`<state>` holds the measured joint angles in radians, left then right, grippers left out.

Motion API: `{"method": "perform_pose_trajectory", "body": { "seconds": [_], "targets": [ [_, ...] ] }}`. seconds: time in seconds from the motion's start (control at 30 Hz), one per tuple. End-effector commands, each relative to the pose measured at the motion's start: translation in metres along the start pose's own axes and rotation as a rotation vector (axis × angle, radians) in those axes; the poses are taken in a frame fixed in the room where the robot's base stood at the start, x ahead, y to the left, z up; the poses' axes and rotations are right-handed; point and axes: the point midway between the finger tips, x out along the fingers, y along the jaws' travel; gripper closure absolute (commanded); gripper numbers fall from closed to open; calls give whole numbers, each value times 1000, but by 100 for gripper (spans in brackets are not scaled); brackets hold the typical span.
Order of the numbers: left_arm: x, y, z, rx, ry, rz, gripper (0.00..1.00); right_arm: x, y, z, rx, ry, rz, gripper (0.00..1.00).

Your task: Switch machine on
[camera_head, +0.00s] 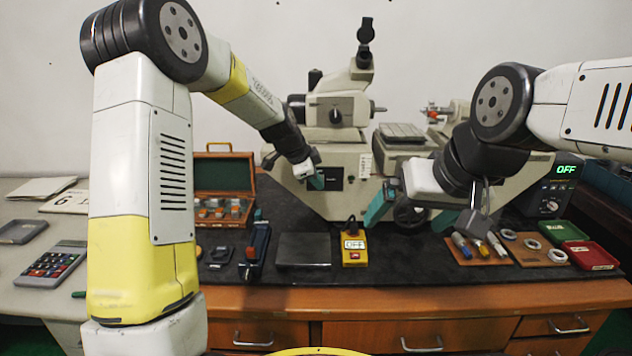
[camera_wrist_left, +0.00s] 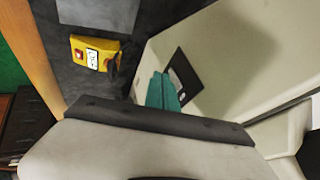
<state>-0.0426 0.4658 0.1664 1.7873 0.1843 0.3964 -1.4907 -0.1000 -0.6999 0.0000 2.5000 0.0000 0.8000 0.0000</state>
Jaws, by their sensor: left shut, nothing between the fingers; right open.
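The grey-beige machine (camera_head: 345,200) stands at the back of the table. A dark panel (camera_head: 332,179) with a small light part is on its front; it also shows in the left wrist view (camera_wrist_left: 182,78). My left gripper (camera_head: 317,182) is shut and empty, its teal fingertips beside or at this panel; contact cannot be told. The left wrist view shows the closed fingers (camera_wrist_left: 163,90) too. A yellow switch box (camera_head: 354,246) labelled OFF lies on the black mat, also seen in the left wrist view (camera_wrist_left: 94,54). A display unit (camera_head: 562,178) reads OFF in green. My right gripper (camera_head: 406,220) is open, before the machine's right part.
A grey plate (camera_head: 303,250) lies left of the switch box. A wooden case (camera_head: 223,176) stands open at the left. Tools on a wooden board (camera_head: 478,249), rings (camera_head: 531,243), and green (camera_head: 564,231) and red (camera_head: 589,256) trays are at the right. A calculator (camera_head: 50,264) lies far left.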

Motion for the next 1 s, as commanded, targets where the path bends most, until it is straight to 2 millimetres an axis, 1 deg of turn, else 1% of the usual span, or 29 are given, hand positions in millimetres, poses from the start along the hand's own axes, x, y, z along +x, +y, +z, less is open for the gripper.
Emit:
{"method": "perform_pose_trajectory", "body": {
  "seconds": [0.67,0.83,1.0],
  "targets": [
    [6,-6,2,-1,0,0,100,0,0,0,0,0,0,0],
    [3,-8,0,-1,0,-1,100,0,0,0,0,0,0,0],
    [-3,-11,-3,0,0,-1,100,0,0,0,0,0,0,0]
  ]
}}
